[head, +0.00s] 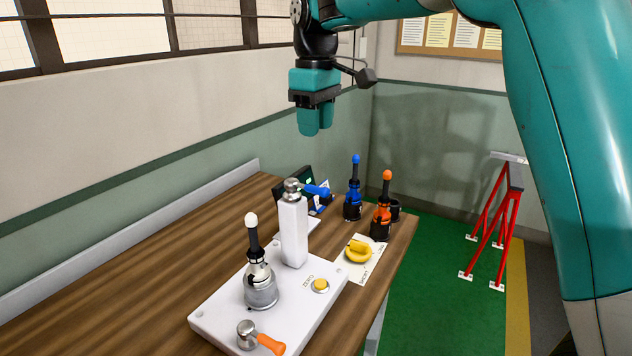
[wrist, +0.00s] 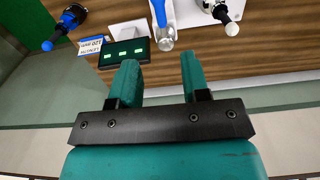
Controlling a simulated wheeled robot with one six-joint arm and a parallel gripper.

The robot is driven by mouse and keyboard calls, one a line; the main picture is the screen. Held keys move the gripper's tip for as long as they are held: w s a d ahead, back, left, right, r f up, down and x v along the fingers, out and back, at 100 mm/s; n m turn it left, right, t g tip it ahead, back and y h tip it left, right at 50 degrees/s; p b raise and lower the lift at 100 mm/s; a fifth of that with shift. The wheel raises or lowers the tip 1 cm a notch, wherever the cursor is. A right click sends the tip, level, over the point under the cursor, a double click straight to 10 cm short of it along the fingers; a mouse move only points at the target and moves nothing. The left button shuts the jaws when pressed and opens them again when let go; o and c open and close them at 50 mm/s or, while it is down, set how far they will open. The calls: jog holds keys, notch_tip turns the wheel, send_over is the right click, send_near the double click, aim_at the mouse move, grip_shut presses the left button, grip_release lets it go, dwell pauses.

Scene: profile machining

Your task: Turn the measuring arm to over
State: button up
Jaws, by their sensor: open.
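A blue-handled lever (head: 316,190), which looks like the measuring arm, sits on a round metal hub on the white post (head: 294,232). Its handle points right in the head view. It also shows in the wrist view (wrist: 159,14), beyond my fingertips, with the metal hub below it. A black tool holder with a white ball tip (head: 253,240) stands upright in a grey socket on the white base plate (head: 213,311), left of the post. The lever points away from this tool. My gripper (head: 316,128) is open and empty, high above and behind the post, touching nothing.
An orange-handled lever (head: 269,344) and a yellow button (head: 320,285) are on the plate. Blue-tipped (head: 353,190) and orange-tipped (head: 382,207) tools stand at the table's far end, near a yellow ring (head: 358,251). A display (wrist: 124,52) shows green readouts. The wall borders the table's left side.

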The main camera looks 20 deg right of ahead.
aim_at(316, 186)
notch_tip(316, 186, down, 13)
jog(key=shift+r+p, duration=0.15)
jog(key=shift+p, duration=0.75)
grip_shut()
